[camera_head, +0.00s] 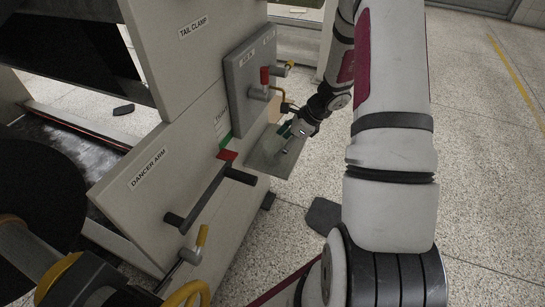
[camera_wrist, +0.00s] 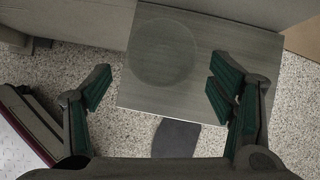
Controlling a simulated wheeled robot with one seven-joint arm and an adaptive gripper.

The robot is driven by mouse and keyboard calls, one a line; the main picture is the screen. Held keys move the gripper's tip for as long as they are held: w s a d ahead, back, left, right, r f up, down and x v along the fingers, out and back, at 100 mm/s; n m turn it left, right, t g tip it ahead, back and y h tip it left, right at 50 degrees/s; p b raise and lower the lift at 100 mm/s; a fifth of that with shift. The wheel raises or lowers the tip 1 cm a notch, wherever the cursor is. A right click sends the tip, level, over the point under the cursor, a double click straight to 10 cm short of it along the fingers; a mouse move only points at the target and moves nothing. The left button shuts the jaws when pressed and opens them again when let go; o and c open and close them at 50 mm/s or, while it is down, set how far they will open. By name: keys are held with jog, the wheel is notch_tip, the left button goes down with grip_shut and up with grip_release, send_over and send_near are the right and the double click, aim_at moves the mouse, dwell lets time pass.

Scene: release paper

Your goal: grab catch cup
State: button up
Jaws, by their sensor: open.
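A flat grey plate (camera_head: 267,163) juts out from the panel below the pipe fittings. It fills the upper middle of the wrist view (camera_wrist: 222,48). A faint round outline (camera_wrist: 162,52) lies on the plate towards the panel side; I cannot tell whether it is the catch cup or a mark. No clear cup shows in either view. My gripper (camera_head: 287,130) is over the plate in the head view.
A grey box (camera_head: 248,75) with a red-handled valve (camera_head: 265,76) and a bent brass pipe (camera_head: 283,92) is close to my gripper. The dancer arm bar (camera_head: 207,198) sticks out lower on the panel. A dark pad (camera_head: 323,215) lies on the open speckled floor.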

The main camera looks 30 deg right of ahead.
jog(key=shift+b+x, duration=1.4)
jog(key=shift+x, duration=1.45)
jog(key=shift+w+d, duration=0.1)
jog(key=shift+c, duration=0.5)
jog(key=c, duration=1)
